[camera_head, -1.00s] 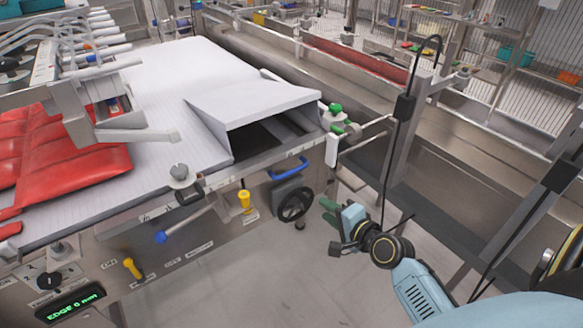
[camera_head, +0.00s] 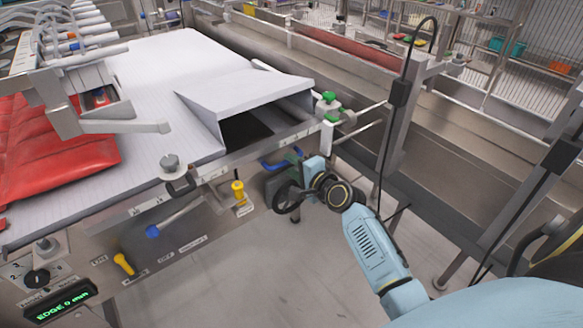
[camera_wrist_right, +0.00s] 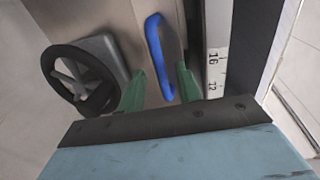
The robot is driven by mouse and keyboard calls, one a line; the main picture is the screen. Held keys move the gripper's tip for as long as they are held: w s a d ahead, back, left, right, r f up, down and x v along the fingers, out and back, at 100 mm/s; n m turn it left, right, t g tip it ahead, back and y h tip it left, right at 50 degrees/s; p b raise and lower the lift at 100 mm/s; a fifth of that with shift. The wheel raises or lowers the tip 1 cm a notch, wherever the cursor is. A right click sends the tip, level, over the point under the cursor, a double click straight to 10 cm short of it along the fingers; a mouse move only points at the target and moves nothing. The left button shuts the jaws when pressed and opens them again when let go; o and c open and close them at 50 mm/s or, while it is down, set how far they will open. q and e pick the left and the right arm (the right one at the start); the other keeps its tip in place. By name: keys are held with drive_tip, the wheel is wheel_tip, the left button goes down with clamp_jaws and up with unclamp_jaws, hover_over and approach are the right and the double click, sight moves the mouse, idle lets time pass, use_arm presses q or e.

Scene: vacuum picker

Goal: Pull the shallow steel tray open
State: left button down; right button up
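The blue handle (camera_head: 282,163) is on the steel front of the machine, below the edge of the white bed. In the right wrist view the blue handle (camera_wrist_right: 153,45) stands out from a steel face. I cannot clearly make out the tray's own outline; no drawn-out tray shows. My right gripper (camera_head: 296,160) is at the handle in the head view, partly covering it. In the right wrist view its green fingers (camera_wrist_right: 160,80) are apart, with the handle's near end between them; contact cannot be told. My left gripper is not in view.
A black handwheel (camera_head: 287,196) sits just below the handle, close beside my right gripper. A yellow knob (camera_head: 238,190) and a blue-tipped lever (camera_head: 180,217) are to the left. A steel frame post (camera_head: 390,130) stands to the right. The floor in front is clear.

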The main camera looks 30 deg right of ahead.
drive_tip(key=shift+w, duration=0.45)
clamp_jaws()
drive_tip(key=shift+s, duration=0.1)
